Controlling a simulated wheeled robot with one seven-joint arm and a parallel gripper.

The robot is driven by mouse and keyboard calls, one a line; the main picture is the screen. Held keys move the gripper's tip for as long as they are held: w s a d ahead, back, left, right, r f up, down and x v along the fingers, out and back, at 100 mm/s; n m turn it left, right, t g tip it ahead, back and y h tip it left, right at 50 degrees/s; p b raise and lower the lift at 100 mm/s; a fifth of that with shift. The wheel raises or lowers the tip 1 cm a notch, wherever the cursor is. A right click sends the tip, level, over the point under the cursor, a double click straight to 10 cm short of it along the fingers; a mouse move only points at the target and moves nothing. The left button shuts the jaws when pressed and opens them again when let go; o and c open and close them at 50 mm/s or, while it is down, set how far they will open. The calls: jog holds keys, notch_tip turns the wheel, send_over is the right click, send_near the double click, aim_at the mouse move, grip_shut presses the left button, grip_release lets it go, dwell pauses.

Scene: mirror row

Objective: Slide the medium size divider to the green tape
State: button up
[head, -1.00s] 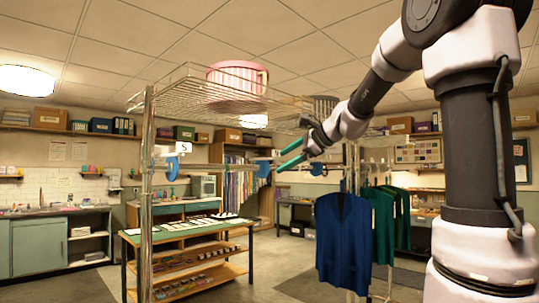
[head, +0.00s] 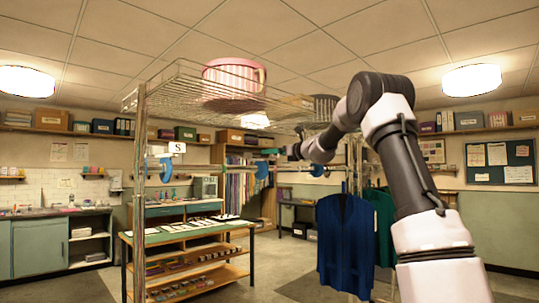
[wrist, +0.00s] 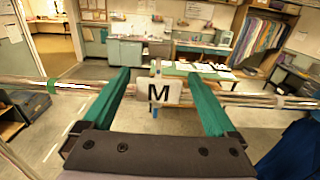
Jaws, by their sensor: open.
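In the wrist view the medium divider's white card with a black M (wrist: 158,93) hangs on the metal rail, with a strip of blue behind it. My gripper (wrist: 161,76) is open, one green finger to each side of the card with gaps; I cannot tell whether the fingertips reach past it. A band of green tape (wrist: 54,86) is on the rail to the left of the card. In the head view my gripper (head: 292,152) is a small dark shape near the rail, its fingers hidden.
The S card (head: 177,148) and its blue divider (head: 166,170) are further left on the rail. A wire shelf with a pink striped box (head: 233,76) is above. Blue clothing (head: 345,240) hangs below the rail at right.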

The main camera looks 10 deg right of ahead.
jog(key=shift+x, duration=1.5)
grip_shut()
